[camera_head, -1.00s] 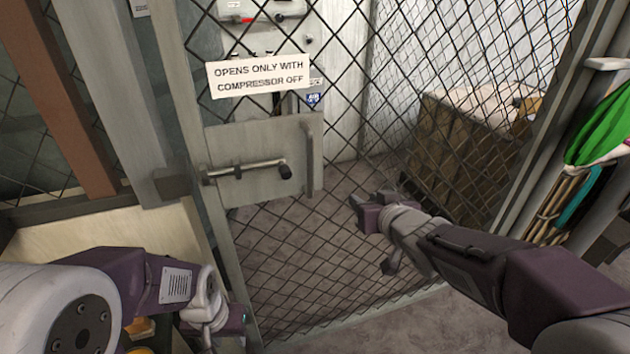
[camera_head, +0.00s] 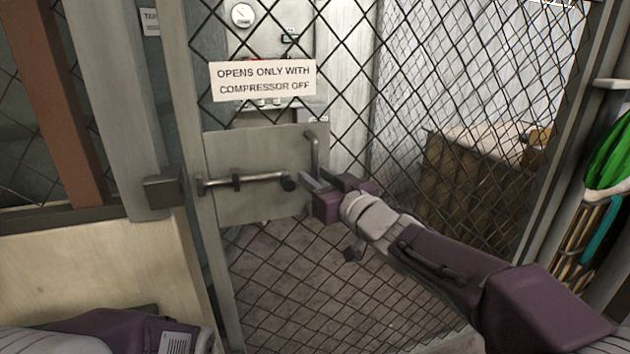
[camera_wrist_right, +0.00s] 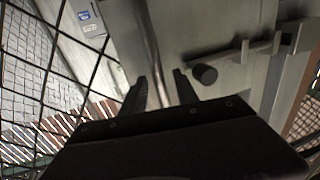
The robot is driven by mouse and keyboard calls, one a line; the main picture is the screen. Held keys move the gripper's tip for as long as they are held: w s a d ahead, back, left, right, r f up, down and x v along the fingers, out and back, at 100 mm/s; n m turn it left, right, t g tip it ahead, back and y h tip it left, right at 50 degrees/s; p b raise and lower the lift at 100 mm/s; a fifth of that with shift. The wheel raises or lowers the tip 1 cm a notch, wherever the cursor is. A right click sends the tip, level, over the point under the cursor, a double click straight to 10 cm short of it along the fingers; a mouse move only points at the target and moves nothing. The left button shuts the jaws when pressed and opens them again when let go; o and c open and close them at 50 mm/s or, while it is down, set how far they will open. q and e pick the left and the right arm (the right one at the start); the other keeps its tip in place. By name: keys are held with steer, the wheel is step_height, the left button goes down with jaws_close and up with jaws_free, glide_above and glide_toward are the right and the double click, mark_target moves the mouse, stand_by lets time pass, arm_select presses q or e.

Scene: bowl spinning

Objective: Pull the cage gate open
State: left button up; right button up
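The cage gate (camera_head: 188,140) is a grey-framed wire mesh gate with a metal plate (camera_head: 222,152). The plate carries a horizontal sliding bolt (camera_head: 262,177) with a dark knob and an upright pull handle (camera_head: 313,148). The gate appears closed. The bolt's left end seems just short of the block (camera_head: 163,191) on the post. My right gripper (camera_head: 322,178) is open at the handle's lower end. In the right wrist view, its fingers (camera_wrist_right: 160,88) stand on either side of the handle bar (camera_wrist_right: 150,45); contact is unclear. My left gripper is out of view.
A white sign (camera_head: 262,80) on the gate reads "OPENS ONLY WITH COMPRESSOR OFF". Behind the mesh stand a panel with a gauge (camera_head: 242,15) and a brown crate (camera_head: 465,175). A light wooden panel (camera_head: 100,265) is at lower left; green material (camera_head: 607,155) hangs at right.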

steer(key=shift+w+a, duration=0.25)
steer(key=shift+w, duration=0.2)
jaws_close()
stand_by(1.1)
